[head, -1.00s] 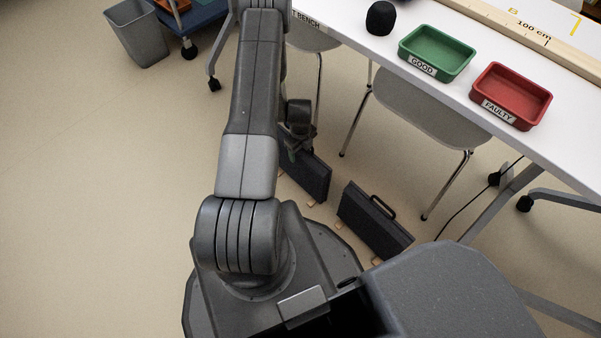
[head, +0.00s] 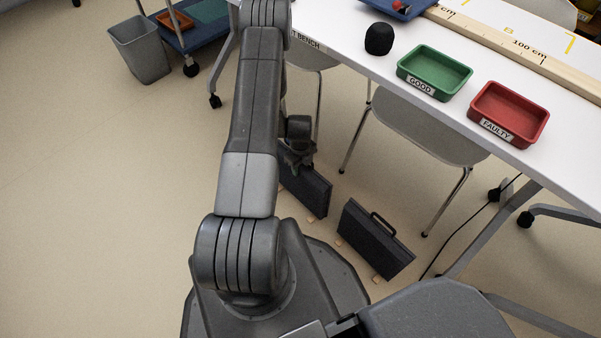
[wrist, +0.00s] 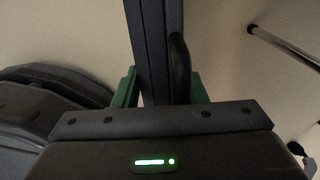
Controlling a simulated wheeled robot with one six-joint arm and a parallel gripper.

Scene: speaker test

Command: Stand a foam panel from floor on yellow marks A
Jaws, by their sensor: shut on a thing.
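My gripper (head: 297,166) is low beside the bench in the head view, partly behind my arm. It is shut on a dark grey foam panel (head: 312,194), upright on edge near the floor. In the wrist view this panel (wrist: 150,50) runs between the green fingers, with a dark handle on its right side. I cannot tell whether it touches the floor. A second dark panel (head: 372,243) with a top handle stands on small wooden blocks to its right. Yellow corner marks (head: 570,43) by a letter B show on the white bench (head: 440,112); marks A are not in view.
A green GOOD tray (head: 405,70), a red FAULTY tray (head: 478,107), a black rounded object (head: 379,39) and a wooden ruler (head: 545,62) are on the bench. A chair (head: 425,130) stands under it. A grey bin (head: 141,50) is at upper left. The left floor is clear.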

